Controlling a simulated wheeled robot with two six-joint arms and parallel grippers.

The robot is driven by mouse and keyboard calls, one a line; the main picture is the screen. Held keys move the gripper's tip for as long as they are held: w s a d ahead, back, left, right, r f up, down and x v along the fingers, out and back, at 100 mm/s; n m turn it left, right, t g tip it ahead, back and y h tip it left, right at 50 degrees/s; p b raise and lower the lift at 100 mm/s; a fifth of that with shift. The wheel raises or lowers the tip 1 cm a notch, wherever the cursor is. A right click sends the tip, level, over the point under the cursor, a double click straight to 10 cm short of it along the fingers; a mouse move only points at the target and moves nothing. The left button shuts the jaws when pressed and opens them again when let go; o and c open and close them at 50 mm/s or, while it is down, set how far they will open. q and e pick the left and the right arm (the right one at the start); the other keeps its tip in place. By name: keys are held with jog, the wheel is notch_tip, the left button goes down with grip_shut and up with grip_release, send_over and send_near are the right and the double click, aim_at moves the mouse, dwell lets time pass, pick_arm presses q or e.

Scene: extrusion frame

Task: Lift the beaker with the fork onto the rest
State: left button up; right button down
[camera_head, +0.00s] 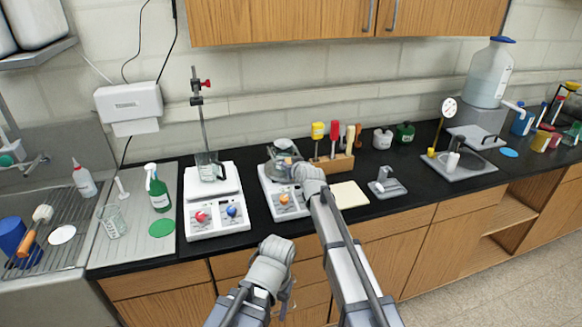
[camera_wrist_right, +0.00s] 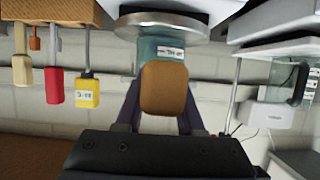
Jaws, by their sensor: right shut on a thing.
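My right gripper (camera_head: 290,164) is over the right-hand hotplate (camera_head: 271,203), shut on a brown handle (camera_wrist_right: 164,88), which I take to be the fork's. The fork's prongs are hidden. A beaker (camera_head: 276,152) with a bluish-green tint stands at this hotplate, just behind the gripper and partly covered by it. In the upside-down right wrist view the labelled beaker (camera_wrist_right: 150,48) is against the round metal plate (camera_wrist_right: 160,22), directly beyond the handle. Whether the fork touches it I cannot tell. My left gripper (camera_head: 284,296) is low in front of the counter, its jaws unclear. I cannot tell which thing is the rest.
A second beaker (camera_head: 209,168) stands on the left hotplate (camera_head: 215,215) beside a clamp stand (camera_head: 201,115). A tool rack (camera_head: 333,163) stands right of the gripper. A cream pad (camera_head: 350,195) and grey holder (camera_head: 387,187) lie further right, with bare black counter around them.

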jog(key=shift+r, duration=0.1)
dwell(0.3)
jog(key=shift+r+p, duration=1.4)
jog(key=shift+p, duration=0.15)
jog(key=shift+r, duration=0.1)
jog(key=shift+r+p, duration=0.75)
jog(key=shift+p, duration=0.05)
jog(key=shift+r, duration=0.2)
jog(key=s+d, duration=0.3)
jog(key=d, duration=0.9)
jog(key=s+d, duration=0.3)
jog(key=d, duration=0.9)
dwell(2.2)
dwell(0.3)
